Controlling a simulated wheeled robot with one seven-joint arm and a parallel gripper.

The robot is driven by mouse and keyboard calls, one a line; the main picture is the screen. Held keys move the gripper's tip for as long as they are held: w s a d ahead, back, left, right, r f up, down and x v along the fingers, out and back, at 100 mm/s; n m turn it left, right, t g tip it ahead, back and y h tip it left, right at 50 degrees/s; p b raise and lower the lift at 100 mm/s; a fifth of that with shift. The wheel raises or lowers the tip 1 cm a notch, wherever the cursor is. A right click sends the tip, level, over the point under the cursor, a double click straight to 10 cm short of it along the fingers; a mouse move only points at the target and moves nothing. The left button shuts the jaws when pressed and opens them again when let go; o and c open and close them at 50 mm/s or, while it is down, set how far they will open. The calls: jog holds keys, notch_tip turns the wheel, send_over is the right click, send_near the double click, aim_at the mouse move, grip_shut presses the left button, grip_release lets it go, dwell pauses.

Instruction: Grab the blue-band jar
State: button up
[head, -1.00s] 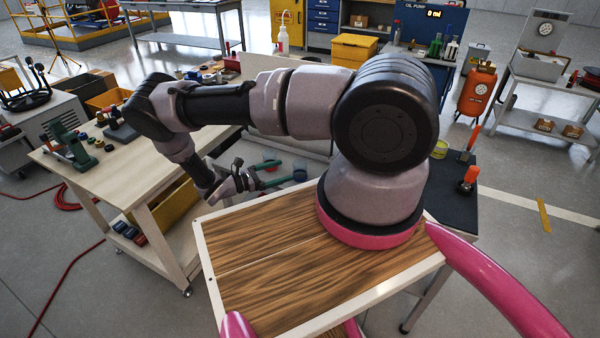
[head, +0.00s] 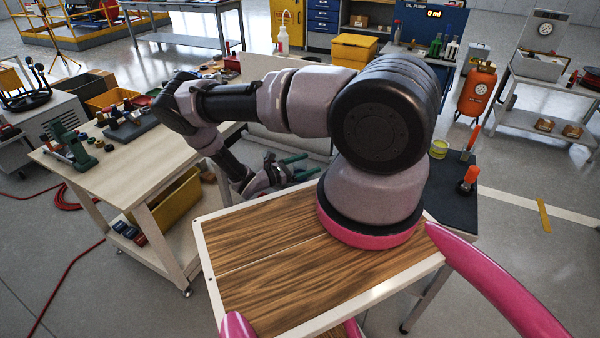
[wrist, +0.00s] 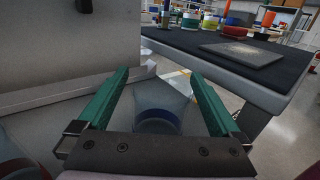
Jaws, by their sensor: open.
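In the wrist view, the blue-band jar (wrist: 158,124) is a clear, see-through vessel with a blue ring low on it. It shows between the two green fingers of my gripper (wrist: 160,72), beyond the palm. The fingers are apart, and I see no finger pressed on the jar. In the head view, my gripper (head: 298,165) is beyond the wooden top, at the end of the bent arm. I cannot make out the jar there; the gripper and arm seem to hide it.
A dark-topped table (wrist: 270,85) at right in the wrist view carries several colour-banded jars and a grey plate (wrist: 243,53). A pale panel (wrist: 60,45) stands close on the left. A wooden workbench (head: 130,165) with tools is at left in the head view.

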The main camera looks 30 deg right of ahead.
jog(key=c, duration=1.5)
